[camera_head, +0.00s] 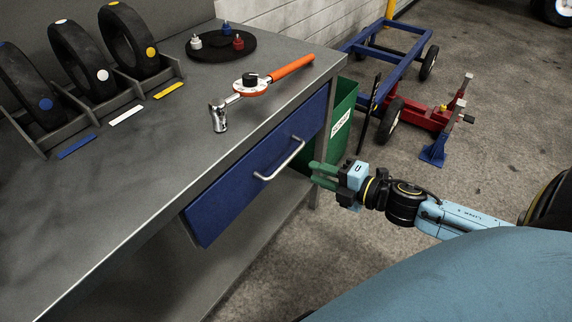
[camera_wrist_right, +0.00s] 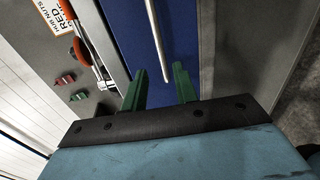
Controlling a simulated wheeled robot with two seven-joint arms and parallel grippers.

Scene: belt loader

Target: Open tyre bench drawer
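The tyre bench drawer (camera_head: 245,185) has a blue front and sits under the grey bench top. It looks closed, flush with the bench front. Its silver bar handle (camera_head: 281,162) runs along the front. My right gripper (camera_head: 314,173), with green fingers, is a short way in front of the handle, apart from it. In the right wrist view the two fingers (camera_wrist_right: 159,88) are spread and empty, with the handle (camera_wrist_right: 157,40) ahead between them and the blue drawer front (camera_wrist_right: 185,28) behind. My left gripper is not in view.
On the bench top (camera_head: 150,165) lie an orange-handled torque wrench (camera_head: 262,83), a round black tray (camera_head: 221,46) with caps, and several tyres (camera_head: 128,40) in a rack. A green bin (camera_head: 341,118) stands beside the bench's right end. A blue trolley (camera_head: 385,60) and red jack (camera_head: 425,113) stand beyond.

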